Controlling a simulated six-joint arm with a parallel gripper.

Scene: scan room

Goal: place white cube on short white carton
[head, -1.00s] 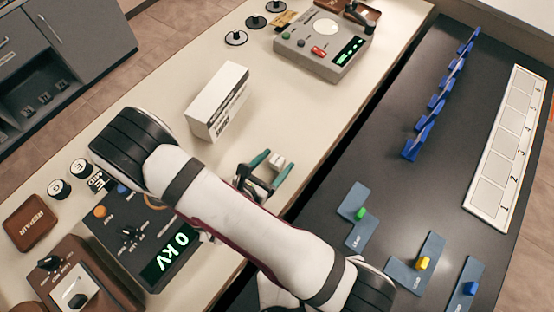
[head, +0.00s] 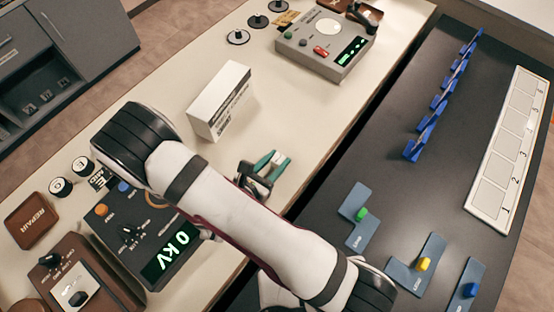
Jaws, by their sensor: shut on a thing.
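The white carton (head: 219,102) stands on the cream counter, above and left of my gripper in the head view, with dark print on its side. My gripper (head: 274,164), with teal fingers, is shut on the small white cube (head: 282,157) over the counter. The cube is mostly hidden between the fingers. Whether it touches the counter is not clear. The gripper and cube are apart from the carton, with bare counter between them.
A grey console (head: 325,45) stands at the far end of the counter. A dark console reading 0 kV (head: 150,235) stands at lower left. The dark table (head: 400,190) at right holds blue racks and a numbered white strip (head: 508,150). The counter around the carton is clear.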

